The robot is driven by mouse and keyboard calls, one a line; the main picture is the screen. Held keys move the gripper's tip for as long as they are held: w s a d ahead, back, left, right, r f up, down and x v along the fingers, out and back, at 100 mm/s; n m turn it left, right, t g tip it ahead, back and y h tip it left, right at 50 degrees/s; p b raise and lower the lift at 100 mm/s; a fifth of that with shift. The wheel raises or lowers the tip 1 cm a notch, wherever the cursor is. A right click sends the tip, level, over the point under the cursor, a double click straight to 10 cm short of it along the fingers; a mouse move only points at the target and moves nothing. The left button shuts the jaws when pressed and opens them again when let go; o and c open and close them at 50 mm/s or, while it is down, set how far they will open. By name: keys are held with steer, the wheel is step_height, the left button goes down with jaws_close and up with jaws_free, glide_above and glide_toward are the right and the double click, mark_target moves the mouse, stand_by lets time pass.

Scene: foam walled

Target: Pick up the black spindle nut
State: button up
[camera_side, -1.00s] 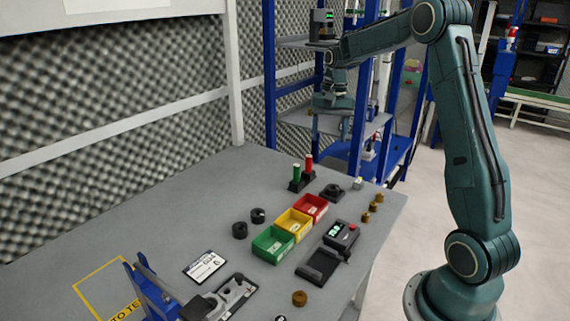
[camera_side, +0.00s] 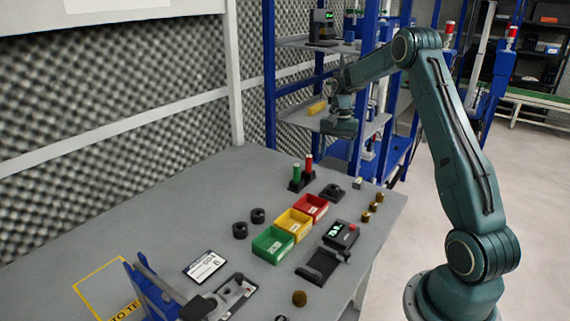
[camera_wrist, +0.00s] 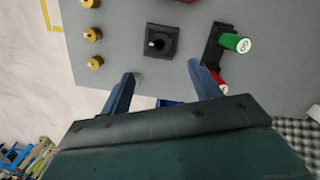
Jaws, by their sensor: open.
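A black part with a square base and a round raised centre, which fits the spindle nut, stands on the grey table near its far end in the side view (camera_side: 333,191). In the wrist view this black part (camera_wrist: 162,41) lies ahead of the fingertips, roughly midway between them sideways. Two black round pieces (camera_side: 240,230) (camera_side: 258,215) also stand on the table, left of the bins. My gripper (camera_wrist: 163,72) has its two blue fingers spread with nothing between them. In the side view my gripper (camera_side: 341,132) hangs well above the table's far end.
A holder with green (camera_side: 297,172) and red (camera_side: 309,161) cylinders stands close to the black part. Red (camera_side: 311,203), yellow (camera_side: 293,220) and green (camera_side: 268,254) bins sit nearby. Brass pieces (camera_side: 373,207) line the right edge. A blue shelf rack (camera_side: 269,90) stands behind.

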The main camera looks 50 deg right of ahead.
glide_above(332, 190)
steer(key=d, duration=0.3)
steer(key=shift+w+a+f, duration=0.1)
steer(key=shift+w+f, duration=0.05)
steer(key=shift+f, duration=0.85)
steer(key=shift+w+a+f, duration=0.1)
steer(key=shift+w+f, duration=0.05)
steer(key=shift+f, duration=0.85)
steer(key=shift+w+f, duration=0.15)
steer(key=shift+f, duration=0.85)
steer(key=shift+s+a+f, duration=0.1)
steer(key=shift+a+f, duration=0.1)
steer(key=shift+f, duration=1.1)
steer(key=shift+s+a+f, duration=0.1)
steer(key=shift+a+f, duration=0.05)
steer(key=shift+f, duration=1.1)
steer(key=shift+w, duration=0.1)
steer(key=c, duration=1.1)
